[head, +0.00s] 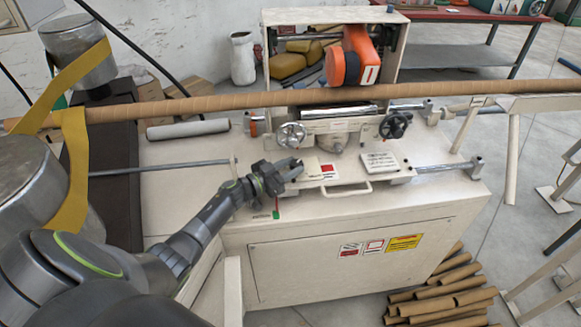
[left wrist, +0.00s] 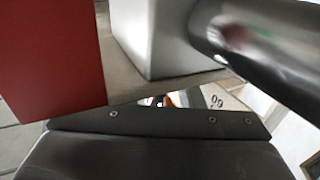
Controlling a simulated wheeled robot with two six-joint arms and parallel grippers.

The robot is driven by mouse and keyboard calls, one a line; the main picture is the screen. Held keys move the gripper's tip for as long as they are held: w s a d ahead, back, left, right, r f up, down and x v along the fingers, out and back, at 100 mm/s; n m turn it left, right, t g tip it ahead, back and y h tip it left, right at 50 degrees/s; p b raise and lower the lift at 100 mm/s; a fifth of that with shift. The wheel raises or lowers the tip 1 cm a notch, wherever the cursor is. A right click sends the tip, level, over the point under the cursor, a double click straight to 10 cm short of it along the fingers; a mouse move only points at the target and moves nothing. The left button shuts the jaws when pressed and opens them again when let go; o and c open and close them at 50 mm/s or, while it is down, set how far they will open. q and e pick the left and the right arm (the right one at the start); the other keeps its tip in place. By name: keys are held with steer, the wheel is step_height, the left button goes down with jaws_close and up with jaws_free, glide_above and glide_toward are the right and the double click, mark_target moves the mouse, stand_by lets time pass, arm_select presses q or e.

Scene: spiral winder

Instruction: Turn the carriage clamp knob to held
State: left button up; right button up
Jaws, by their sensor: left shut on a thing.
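My left gripper (head: 292,170) reaches in from the lower left to the left front of the winder's carriage (head: 335,125). It is shut on a small part there, which I take for the carriage clamp knob; the fingers hide it, so its turned position cannot be read. A red-and-white label (head: 326,171) lies just right of the fingertips. The left wrist view shows a dark finger (left wrist: 150,125) close up, with a red block (left wrist: 50,60), a pale block (left wrist: 170,40) and a shiny metal cylinder (left wrist: 265,35) beyond it. My right gripper is not in view.
A spoked handwheel (head: 291,135) and a black handwheel (head: 396,125) sit on the carriage. A long brown tube (head: 220,102) runs across behind. A pale handle (head: 346,190) and a small red-green marker (head: 276,211) are near the front edge. Brown tubes (head: 445,290) lie on the floor.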

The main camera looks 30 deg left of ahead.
arm_select(q)
steer(key=shift+f, duration=0.15)
steer(key=o, duration=1)
steer(key=shift+c, duration=0.2)
steer(key=shift+o, duration=0.2)
